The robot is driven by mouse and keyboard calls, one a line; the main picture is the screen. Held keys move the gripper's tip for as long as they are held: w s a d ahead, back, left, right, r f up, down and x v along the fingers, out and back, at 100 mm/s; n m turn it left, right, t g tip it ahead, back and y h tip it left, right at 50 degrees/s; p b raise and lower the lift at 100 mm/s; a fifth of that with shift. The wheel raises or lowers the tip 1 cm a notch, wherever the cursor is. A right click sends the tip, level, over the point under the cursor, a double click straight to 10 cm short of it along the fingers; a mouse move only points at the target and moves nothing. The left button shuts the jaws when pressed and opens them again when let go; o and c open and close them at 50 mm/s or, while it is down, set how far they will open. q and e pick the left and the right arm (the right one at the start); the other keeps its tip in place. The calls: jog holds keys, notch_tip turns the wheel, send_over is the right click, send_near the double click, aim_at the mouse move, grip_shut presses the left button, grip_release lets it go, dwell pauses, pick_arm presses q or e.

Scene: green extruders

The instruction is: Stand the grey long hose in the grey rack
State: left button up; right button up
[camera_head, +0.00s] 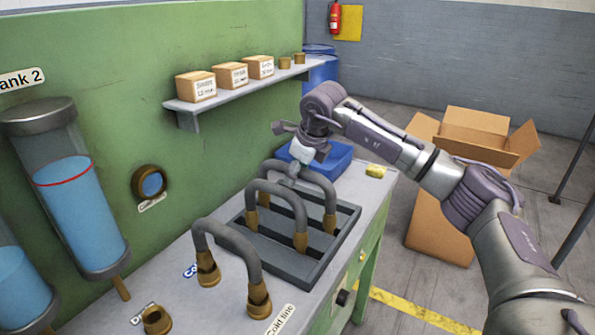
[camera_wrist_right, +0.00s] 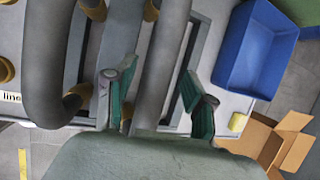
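The grey rack (camera_head: 283,260) is a shallow slotted tray on the bench. Two arched grey hoses with brass ends stand upright in it, a front hose (camera_head: 275,189) and a rear hose (camera_head: 318,180). Another arched grey hose (camera_head: 228,237) stands in two brass fittings in front of the rack. I cannot tell by length which is the long one. My right gripper (camera_head: 294,172) is at the top of the rear hose. In the wrist view its teal fingers (camera_wrist_right: 158,100) are spread on either side of a hose (camera_wrist_right: 166,65), with a gap showing.
A blue bin (camera_head: 338,160) and a small yellow block (camera_head: 375,171) are behind the rack. A brass fitting (camera_head: 157,320) stands at the bench front. A wall shelf (camera_head: 235,88) holds small boxes. An open cardboard box (camera_head: 435,225) stands on the floor at right.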

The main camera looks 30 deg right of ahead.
jog(key=shift+r, duration=0.1)
jog(key=v, duration=1.1)
jog(key=shift+s+r, duration=0.25)
jog(key=shift+r, duration=0.1)
